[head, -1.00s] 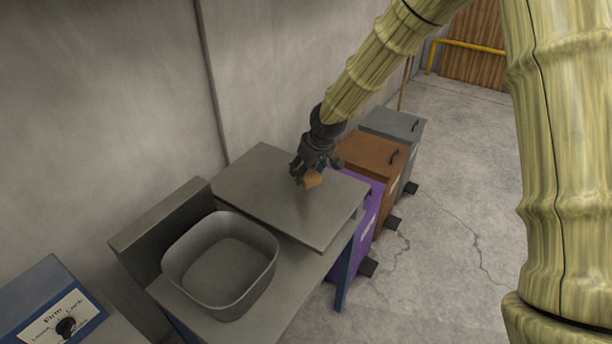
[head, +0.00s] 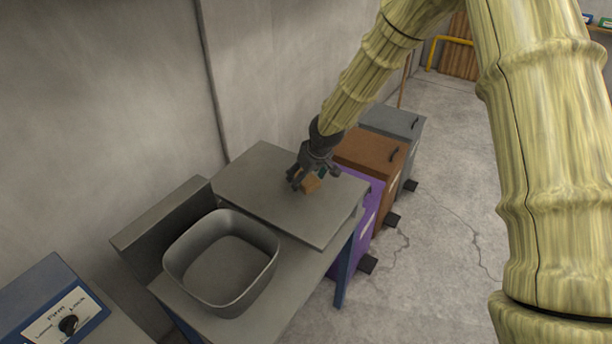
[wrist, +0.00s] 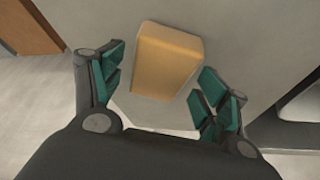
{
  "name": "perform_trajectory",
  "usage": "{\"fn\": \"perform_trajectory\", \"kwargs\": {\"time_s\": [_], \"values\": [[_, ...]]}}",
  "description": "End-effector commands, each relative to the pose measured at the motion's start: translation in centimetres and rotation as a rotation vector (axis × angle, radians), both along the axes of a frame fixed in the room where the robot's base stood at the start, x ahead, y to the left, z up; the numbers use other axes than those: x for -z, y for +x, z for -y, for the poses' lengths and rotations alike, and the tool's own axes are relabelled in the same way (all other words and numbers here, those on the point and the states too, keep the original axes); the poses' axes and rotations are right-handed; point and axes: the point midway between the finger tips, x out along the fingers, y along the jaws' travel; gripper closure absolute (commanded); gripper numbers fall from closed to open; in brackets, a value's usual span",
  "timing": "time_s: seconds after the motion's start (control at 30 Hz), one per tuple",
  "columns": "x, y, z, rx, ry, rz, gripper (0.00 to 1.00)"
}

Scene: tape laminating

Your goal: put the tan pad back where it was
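The tan pad (head: 312,185) is a small block on the grey raised tabletop (head: 262,178), near its right half. In the wrist view the pad (wrist: 167,62) lies between and just past the fingertips, with a gap to the finger on each side. My gripper (head: 313,176) is right above the pad, pointing down. In the wrist view my gripper (wrist: 160,75) has its green-padded fingers spread and holds nothing. The pad's underside is hidden.
An empty grey basin (head: 222,262) stands on the lower bench in front of the tabletop. A blue control box with a dial (head: 52,305) is at the lower left. Purple (head: 352,215), brown (head: 372,155) and grey (head: 395,122) bins stand at the right. The wall is close behind.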

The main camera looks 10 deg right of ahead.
Motion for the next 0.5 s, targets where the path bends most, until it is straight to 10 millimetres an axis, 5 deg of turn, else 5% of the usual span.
{"fn": "perform_trajectory", "kwargs": {"time_s": [0.27,0.5], "values": [[-0.3,0.0,0.1,0.0,0.0,0.0,0.26],[-2.4,-0.8,0.4,0.001,0.001,0.003,0.26]]}}
